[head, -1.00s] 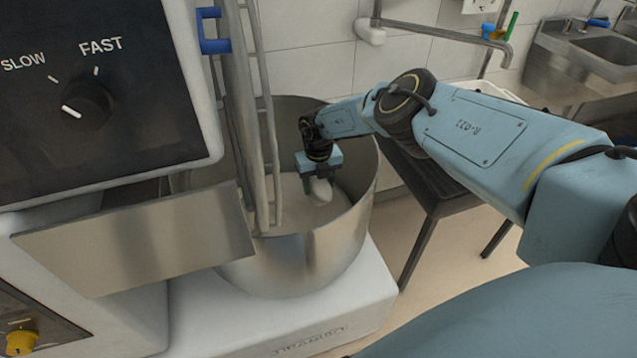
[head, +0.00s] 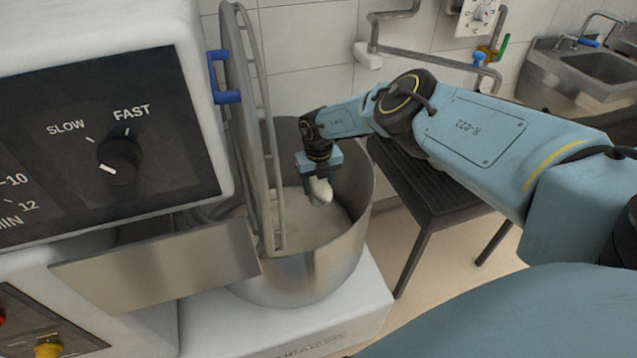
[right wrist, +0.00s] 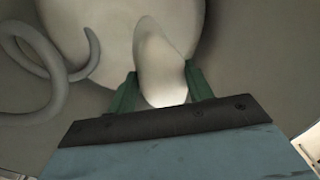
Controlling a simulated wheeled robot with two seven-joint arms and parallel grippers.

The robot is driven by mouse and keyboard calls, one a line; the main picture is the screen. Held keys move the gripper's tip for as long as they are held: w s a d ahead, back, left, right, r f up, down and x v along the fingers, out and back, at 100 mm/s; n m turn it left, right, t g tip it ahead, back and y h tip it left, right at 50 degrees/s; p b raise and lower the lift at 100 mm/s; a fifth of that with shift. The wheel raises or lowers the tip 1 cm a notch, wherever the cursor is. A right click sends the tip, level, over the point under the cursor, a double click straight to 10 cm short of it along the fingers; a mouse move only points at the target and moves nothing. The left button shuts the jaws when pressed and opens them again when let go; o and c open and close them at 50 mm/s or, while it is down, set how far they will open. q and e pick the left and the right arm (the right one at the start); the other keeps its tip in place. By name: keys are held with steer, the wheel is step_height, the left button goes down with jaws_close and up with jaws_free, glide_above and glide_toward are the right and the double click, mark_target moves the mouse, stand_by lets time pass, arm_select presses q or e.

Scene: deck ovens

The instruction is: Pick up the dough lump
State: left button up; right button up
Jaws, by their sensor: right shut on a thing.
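The dough lump (head: 320,191) is a small, pale, rounded piece. My right gripper (head: 318,178) is shut on it inside the mixer bowl, pointing down. In the right wrist view the lump (right wrist: 162,65) sits between the two green fingers, and the right gripper (right wrist: 160,92) touches it on both sides. Behind it lies a larger pale mass of dough (right wrist: 105,40) in the bowl. I cannot tell whether the lump is clear of that mass. My left gripper is not in view.
The steel bowl's wall (head: 345,235) surrounds the gripper. The wire guard (head: 262,150) stands just left of it, and a grey spiral hook (right wrist: 50,75) shows in the wrist view. A dark table (head: 430,185) and a sink (head: 590,75) are to the right.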

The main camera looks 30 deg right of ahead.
mark_target(318, 183)
step_height(318, 183, up, 15)
steer(key=p, duration=1.4)
steer(key=shift+f, duration=0.15)
